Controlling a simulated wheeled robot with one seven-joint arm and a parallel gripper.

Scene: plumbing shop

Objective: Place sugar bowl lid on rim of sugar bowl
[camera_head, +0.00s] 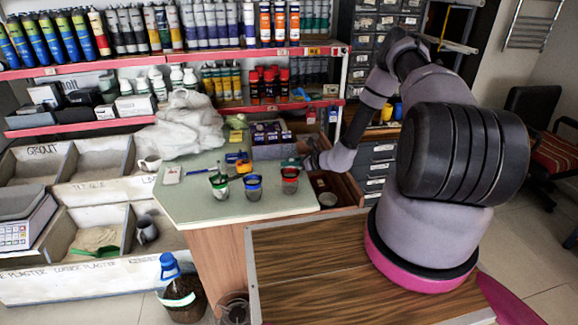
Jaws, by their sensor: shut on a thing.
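My arm reaches left over the green-topped counter (185,205), and my gripper (306,163) is low near its back right, behind the red cup. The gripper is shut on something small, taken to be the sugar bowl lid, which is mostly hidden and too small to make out.
Cups with green (220,187), blue (253,187) and red (290,180) rims stand in a row on the counter. A white plastic bag (185,125) and small boxes (270,133) fill the back. Stocked shelves rise behind. The counter's front left is clear.

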